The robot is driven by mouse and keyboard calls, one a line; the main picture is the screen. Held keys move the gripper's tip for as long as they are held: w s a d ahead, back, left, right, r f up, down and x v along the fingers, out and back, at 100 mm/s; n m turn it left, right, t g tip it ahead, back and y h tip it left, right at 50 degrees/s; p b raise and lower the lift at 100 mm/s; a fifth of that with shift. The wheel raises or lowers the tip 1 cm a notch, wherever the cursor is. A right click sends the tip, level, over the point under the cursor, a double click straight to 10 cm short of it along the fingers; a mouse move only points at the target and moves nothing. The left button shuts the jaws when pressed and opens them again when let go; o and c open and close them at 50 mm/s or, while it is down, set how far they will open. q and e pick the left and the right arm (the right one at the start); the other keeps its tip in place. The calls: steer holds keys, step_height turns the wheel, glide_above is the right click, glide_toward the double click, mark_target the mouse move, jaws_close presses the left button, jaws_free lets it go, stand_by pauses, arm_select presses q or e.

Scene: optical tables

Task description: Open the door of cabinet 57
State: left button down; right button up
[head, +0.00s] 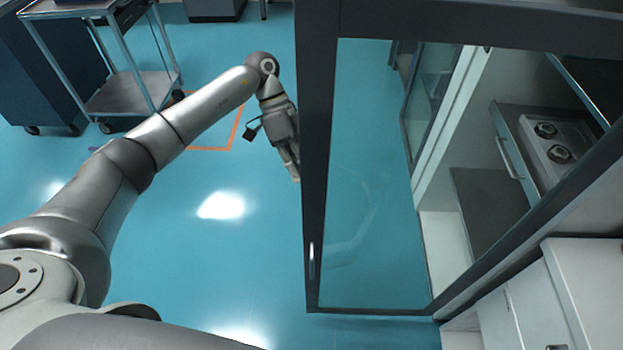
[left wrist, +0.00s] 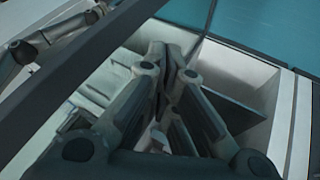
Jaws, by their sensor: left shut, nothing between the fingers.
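The cabinet's glass door (head: 318,130) has a dark frame and stands swung out from the cabinet (head: 437,170) in the head view. A small bright handle-like strip (head: 311,262) shows low on its free upright. No cabinet number is readable. My left gripper (head: 296,178) is shut and empty, just left of that upright in the picture; whether it touches the frame I cannot tell. In the left wrist view its closed fingers (left wrist: 172,62) point toward the pale cabinet interior, and a dark bar (left wrist: 85,75) crosses at upper left. My right gripper is in neither view.
A second glass panel (head: 425,100) stands farther back. A unit with two knobs (head: 552,140) sits inside the cabinet. White drawer fronts (head: 545,300) are at lower right. A metal cart (head: 125,92) stands at upper left. The blue floor (head: 215,260) left of the door is clear.

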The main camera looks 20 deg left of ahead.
mark_target(314, 216)
arm_select(q)
steer(key=s+d+f+p, duration=0.2)
steer(key=s+d+f, duration=0.3)
steer(key=s, duration=0.1)
steer(key=shift+s+d+f, duration=0.2)
steer(key=shift+s+f, duration=0.1)
steer(key=shift+f, duration=0.05)
steer(key=shift+s, duration=0.1)
